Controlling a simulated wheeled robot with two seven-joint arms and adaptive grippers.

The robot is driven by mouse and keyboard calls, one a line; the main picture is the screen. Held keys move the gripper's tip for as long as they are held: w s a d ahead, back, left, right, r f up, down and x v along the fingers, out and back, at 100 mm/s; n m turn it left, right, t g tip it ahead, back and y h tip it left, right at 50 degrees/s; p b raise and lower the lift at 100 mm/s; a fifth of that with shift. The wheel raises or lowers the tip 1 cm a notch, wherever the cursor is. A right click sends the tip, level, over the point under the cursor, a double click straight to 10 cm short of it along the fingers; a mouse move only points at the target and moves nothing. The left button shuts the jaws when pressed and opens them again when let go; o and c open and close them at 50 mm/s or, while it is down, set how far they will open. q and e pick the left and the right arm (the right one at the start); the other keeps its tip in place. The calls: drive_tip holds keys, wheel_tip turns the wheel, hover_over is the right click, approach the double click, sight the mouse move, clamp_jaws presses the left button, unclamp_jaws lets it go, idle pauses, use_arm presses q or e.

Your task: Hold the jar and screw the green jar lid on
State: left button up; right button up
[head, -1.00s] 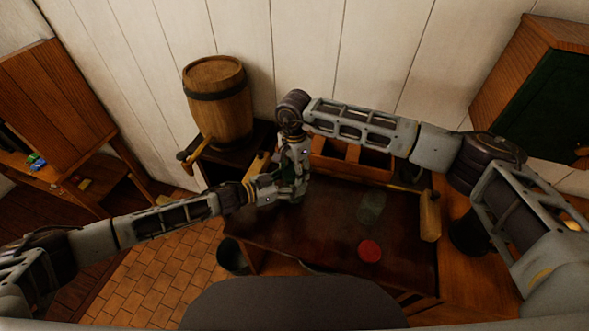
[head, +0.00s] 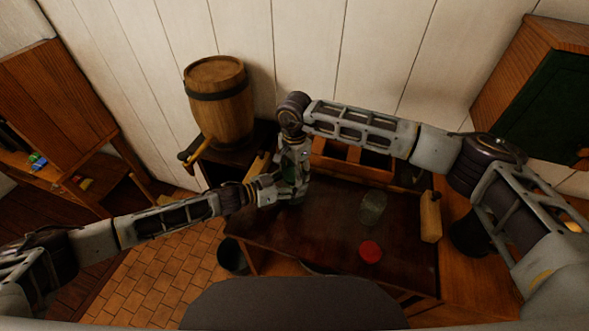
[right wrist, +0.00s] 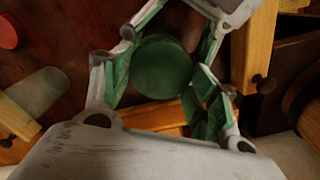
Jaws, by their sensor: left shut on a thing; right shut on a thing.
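The green jar lid (right wrist: 162,67) is a round disc seen from above in the right wrist view. My right gripper (right wrist: 158,72) has its green-padded fingers shut around the lid's rim; in the head view it points down from above. My left gripper (head: 279,188) comes in from the left and is shut on the jar (head: 297,194), low under my right gripper. The jar is mostly hidden by both grippers, and I cannot tell how the lid sits on its rim.
On the dark tabletop (head: 320,232), an empty clear glass jar (head: 373,207) and a red lid (head: 370,251) stand to the right. A wooden compartment box (head: 350,160) is behind. A barrel (head: 219,101) stands at back left. The table's front middle is clear.

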drive_tip(key=shift+d+f, duration=0.3)
drive_tip(key=shift+f, duration=0.35)
idle(0.4)
drive_tip(key=o, duration=0.7)
drive_tip(key=shift+o, duration=0.2)
drive_tip(key=shift+a+r, duration=0.1)
drive_tip(key=shift+r, duration=0.1)
